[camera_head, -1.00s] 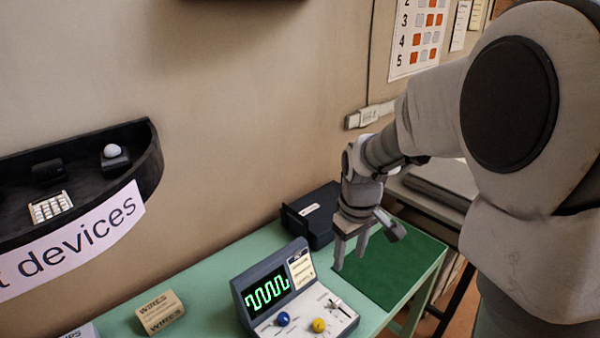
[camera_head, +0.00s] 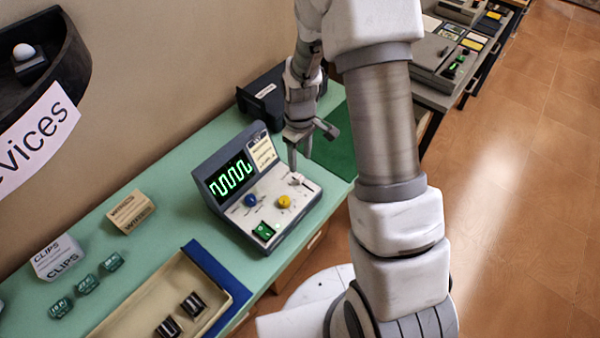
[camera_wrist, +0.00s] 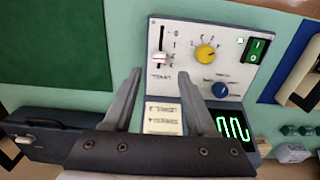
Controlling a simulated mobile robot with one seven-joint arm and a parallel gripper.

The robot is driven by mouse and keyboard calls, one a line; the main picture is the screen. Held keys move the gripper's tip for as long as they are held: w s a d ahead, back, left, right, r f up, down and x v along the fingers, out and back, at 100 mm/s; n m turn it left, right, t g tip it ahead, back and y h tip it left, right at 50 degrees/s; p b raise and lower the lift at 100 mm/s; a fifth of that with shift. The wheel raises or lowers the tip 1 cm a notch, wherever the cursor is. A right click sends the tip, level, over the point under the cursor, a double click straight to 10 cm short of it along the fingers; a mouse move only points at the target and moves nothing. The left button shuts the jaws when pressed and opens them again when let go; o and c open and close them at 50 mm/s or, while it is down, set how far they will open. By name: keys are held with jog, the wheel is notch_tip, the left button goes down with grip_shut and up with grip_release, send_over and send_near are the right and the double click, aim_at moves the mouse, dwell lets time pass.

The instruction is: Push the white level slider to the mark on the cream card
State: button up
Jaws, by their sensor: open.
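The console (camera_head: 262,195) stands on the green table with its sloped panel facing up. Its white level slider (camera_wrist: 159,58) sits in a vertical slot beside a printed scale in the wrist view. In the head view the slider area (camera_head: 299,182) is at the panel's right, partly covered by the fingers. The cream card (camera_wrist: 163,121) is on the screen face, and shows in the head view (camera_head: 263,153); its text is too small to read. My gripper (camera_wrist: 160,78) is open and empty, its fingertips above the panel near the slider. I cannot tell whether they touch.
A yellow knob (camera_wrist: 205,54), a blue knob (camera_wrist: 220,90) and a green switch (camera_wrist: 254,50) share the panel. A dark box (camera_head: 262,95) stands behind. A cream tray (camera_head: 150,300) and small boxes (camera_head: 130,212) lie to the left. The green mat (camera_wrist: 50,40) is clear.

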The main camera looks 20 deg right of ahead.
aim_at(300, 177)
notch_tip(300, 177, down, 8)
jog(key=shift+r, duration=0.2)
grip_shut()
dwell(0.4)
dwell(1.1)
